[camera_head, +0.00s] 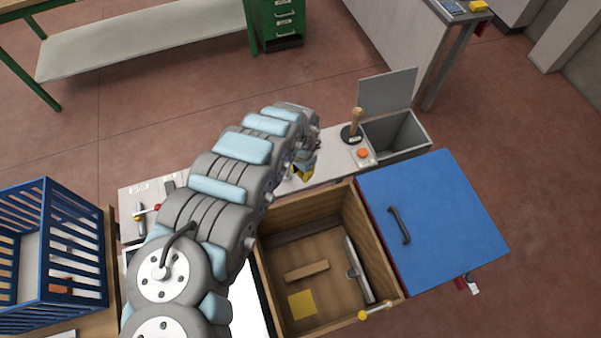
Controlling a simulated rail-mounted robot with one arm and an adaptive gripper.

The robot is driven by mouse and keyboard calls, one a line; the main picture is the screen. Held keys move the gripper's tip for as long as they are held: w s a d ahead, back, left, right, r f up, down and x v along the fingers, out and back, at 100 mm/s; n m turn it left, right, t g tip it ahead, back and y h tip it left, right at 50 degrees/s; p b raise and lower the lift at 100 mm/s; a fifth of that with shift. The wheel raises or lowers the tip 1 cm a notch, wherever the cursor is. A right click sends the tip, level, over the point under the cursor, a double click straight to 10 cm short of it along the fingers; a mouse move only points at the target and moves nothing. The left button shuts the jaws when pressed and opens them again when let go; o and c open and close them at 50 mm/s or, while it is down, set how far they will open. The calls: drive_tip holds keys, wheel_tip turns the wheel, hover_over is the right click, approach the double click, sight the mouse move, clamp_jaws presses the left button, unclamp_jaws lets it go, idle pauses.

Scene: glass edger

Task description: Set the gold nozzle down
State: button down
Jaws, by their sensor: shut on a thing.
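My gripper (308,160) is at the far end of my arm, over the narrow grey bench (334,152), mostly hidden behind my wrist. It is shut on a small gold-yellow piece, the gold nozzle (303,174), of which only a part shows low at the fingers. I cannot tell whether the nozzle touches the bench top or hangs just above it.
Right of the gripper are an orange button (363,153), a wooden-handled tool (355,125) and an open grey bin (397,133). In front is an open wooden box (384,255) with a blue lid (440,215). A blue crate (45,250) stands left.

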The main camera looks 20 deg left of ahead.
drive_tip(key=w+f+b, duration=0.2)
drive_tip(key=b, duration=0.1)
drive_tip(key=shift+a, duration=0.4)
drive_tip(key=w+f+b, duration=0.1)
drive_tip(key=b, duration=0.2)
drive_tip(key=w+a+f+b, duration=0.1)
drive_tip(key=f+b, duration=0.1)
drive_tip(key=b, duration=0.1)
drive_tip(key=w+f+b, duration=0.1)
drive_tip(key=b, duration=0.2)
drive_tip(key=shift+a, duration=0.15)
drive_tip(key=shift+w, duration=0.1)
drive_tip(key=shift+w+a+f+b, duration=0.15)
drive_tip(key=shift+w+f+b, duration=0.35)
drive_tip(key=shift+b, duration=0.7)
drive_tip(key=shift+s+f+b, duration=0.2)
drive_tip(key=shift+f+b, duration=0.9)
drive_tip(key=shift+f, duration=0.2)
drive_tip(key=shift+f, duration=0.1)
drive_tip(key=c, duration=0.9)
unclamp_jaws()
